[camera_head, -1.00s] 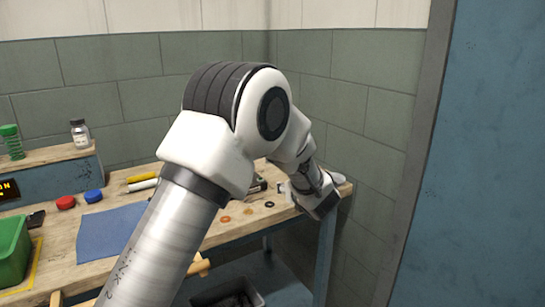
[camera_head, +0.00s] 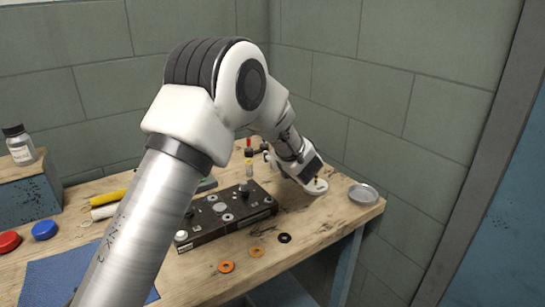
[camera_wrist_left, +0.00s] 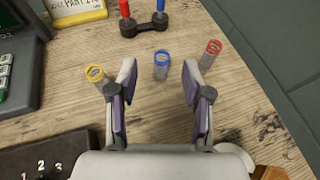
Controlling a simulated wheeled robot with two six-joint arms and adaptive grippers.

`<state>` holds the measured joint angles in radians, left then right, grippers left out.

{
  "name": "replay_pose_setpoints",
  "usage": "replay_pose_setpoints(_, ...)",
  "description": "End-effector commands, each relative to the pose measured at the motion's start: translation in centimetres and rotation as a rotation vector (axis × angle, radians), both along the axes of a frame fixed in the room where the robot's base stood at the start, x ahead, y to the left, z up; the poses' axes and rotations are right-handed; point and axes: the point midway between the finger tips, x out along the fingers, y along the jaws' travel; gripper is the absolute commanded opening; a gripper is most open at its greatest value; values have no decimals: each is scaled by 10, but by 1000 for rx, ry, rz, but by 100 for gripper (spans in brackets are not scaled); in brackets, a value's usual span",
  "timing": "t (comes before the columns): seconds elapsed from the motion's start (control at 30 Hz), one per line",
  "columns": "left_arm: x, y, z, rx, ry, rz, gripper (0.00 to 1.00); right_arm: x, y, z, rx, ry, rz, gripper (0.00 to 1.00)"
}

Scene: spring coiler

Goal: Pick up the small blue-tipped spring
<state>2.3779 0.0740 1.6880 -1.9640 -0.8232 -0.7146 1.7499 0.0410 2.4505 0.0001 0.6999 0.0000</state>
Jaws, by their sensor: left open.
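The small blue-tipped spring (camera_wrist_left: 161,66) stands upright on the wooden bench in the left wrist view. It is at the mouth of my left gripper (camera_wrist_left: 158,88), roughly midway between the two spread fingertips, with no visible contact. My left gripper is open and holds nothing. In the head view its hand (camera_head: 316,185) is low over the right part of the bench, and I cannot make out the blue-tipped spring there. A yellow-tipped spring (camera_wrist_left: 96,76) stands just outside the left finger. A red-tipped spring (camera_wrist_left: 210,54) stands just outside the right finger. My right gripper is out of view.
A dark stand with red and blue handles (camera_wrist_left: 158,25) is beyond the springs. A dark numbered block (camera_wrist_left: 38,160) lies at lower left of the wrist view. A round metal dish (camera_head: 364,193) sits near the bench's right end; orange washers (camera_head: 227,266) lie near the front edge.

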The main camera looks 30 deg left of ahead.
Motion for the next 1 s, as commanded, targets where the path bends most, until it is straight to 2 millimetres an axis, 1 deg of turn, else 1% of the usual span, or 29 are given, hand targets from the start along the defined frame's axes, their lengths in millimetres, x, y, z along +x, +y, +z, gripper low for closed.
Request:
replay_pose_setpoints(0.2,25,24,-16,-2,1,2,49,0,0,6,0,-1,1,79)
replay_pose_setpoints(0.27,30,29,-19,-1,2,1,49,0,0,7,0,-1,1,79)
replay_pose_setpoints(0.33,33,32,-21,0,2,-1,49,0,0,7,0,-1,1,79)
replay_pose_setpoints(0.5,33,32,-21,0,2,-1,49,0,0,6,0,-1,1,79)
replay_pose_setpoints(0.53,33,32,-21,0,2,-1,42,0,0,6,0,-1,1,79)
replay_pose_setpoints(0.57,33,32,-21,0,2,-1,32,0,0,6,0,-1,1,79)
replay_pose_setpoints(0.6,33,32,-21,0,2,-1,18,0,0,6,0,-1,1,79)
replay_pose_setpoints(0.63,33,32,-21,0,2,-1,7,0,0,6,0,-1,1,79)
replay_pose_setpoints(0.67,33,32,-21,0,2,-1,0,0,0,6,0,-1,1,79)
replay_pose_setpoints(1.0,33,32,-21,0,2,-1,0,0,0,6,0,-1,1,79)
